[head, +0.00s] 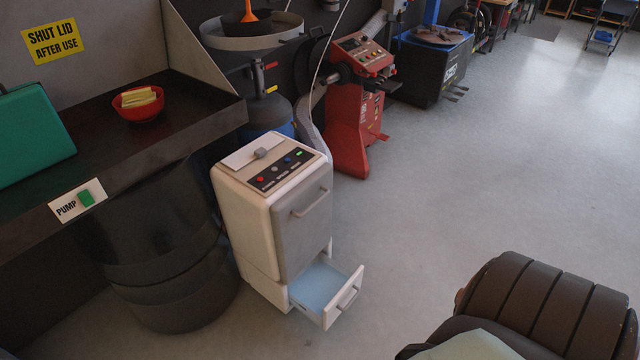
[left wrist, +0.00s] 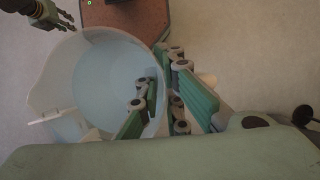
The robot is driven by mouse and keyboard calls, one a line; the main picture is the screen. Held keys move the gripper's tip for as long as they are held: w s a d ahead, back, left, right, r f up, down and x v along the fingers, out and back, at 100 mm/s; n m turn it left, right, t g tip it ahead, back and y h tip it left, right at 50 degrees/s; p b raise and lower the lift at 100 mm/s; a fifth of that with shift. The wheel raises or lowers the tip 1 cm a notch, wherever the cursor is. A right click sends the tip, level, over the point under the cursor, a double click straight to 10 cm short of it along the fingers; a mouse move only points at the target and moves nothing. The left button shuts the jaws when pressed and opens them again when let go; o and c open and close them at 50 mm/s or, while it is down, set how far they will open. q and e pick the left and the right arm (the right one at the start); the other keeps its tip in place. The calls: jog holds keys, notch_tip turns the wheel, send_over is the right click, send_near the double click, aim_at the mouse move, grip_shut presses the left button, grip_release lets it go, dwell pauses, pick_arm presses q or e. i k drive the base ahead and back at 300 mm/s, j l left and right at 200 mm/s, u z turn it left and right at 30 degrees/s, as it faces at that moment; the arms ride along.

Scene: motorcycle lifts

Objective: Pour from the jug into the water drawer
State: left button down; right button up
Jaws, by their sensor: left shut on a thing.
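The water drawer (head: 325,286) is pulled out at the foot of a white cabinet (head: 262,232). Its inside looks pale blue. The jug (left wrist: 88,60) is a pale round vessel seen from above in the left wrist view, with light blue inside. My left gripper (left wrist: 172,98) is shut on the jug at its right side. One finger pad overlaps the jug's mouth and the other lies outside. The exact grip on wall or handle is unclear. My right gripper (left wrist: 58,16) shows dark at the top left corner, apart from the jug. Neither gripper nor the jug shows in the head view.
A dark bench (head: 150,135) with a red bowl (head: 138,111) stands left of the cabinet, above a black drum (head: 170,250). A red machine (head: 350,125) stands behind. A reddish-brown surface (left wrist: 125,18) lies beyond the jug.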

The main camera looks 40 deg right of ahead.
aim_at(322, 292)
jog(key=u, duration=1.05)
jog(key=k+l+u, duration=0.1)
jog(key=l+u, duration=0.15)
jog(key=k+l+u, duration=0.15)
jog(key=l+u, duration=0.15)
jog(key=l, duration=0.15)
jog(key=k+l, duration=0.25)
jog(key=l, duration=0.3)
jog(key=k+l, duration=0.2)
jog(key=l, duration=0.4)
jog(key=k+l, duration=0.25)
jog(key=l, duration=0.3)
jog(key=k+l, duration=0.25)
jog(key=l, duration=0.35)
jog(key=k+l, duration=0.2)
jog(key=l, duration=0.35)
jog(key=k+l, duration=0.25)
jog(key=l, duration=0.35)
jog(key=k+l, duration=0.2)
jog(key=l, duration=0.35)
jog(key=k+l, duration=0.25)
jog(key=l, duration=0.35)
